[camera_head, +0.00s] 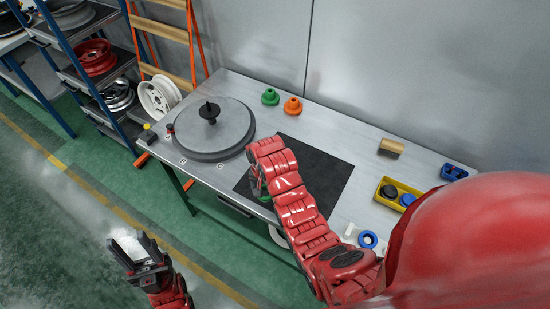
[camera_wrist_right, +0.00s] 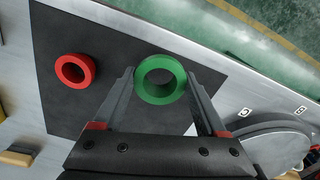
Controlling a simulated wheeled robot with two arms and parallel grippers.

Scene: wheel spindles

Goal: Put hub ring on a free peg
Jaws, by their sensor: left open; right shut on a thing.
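My right gripper (camera_wrist_right: 158,88) is shut on a green hub ring (camera_wrist_right: 160,98), one finger on each side of it, over the black mat. In the head view my right arm hides most of the green ring (camera_head: 265,197). A red ring (camera_wrist_right: 74,70) lies on the mat in the wrist view; my arm hides it in the head view. A black stepped spindle (camera_head: 209,112) stands bare on the grey round plate (camera_head: 235,140). A blue ring (camera_head: 368,240) is at the bench's front right. My left gripper (camera_head: 138,249) is open and empty, away from the bench.
The black mat (camera_head: 329,174) lies mid-bench. Green (camera_head: 270,97) and orange (camera_head: 292,106) stepped pieces stand at the back. A wooden block (camera_head: 391,147) and a yellow tray (camera_head: 382,199) with black and blue pieces are at right. A wheel shelf (camera_head: 90,75) stands left.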

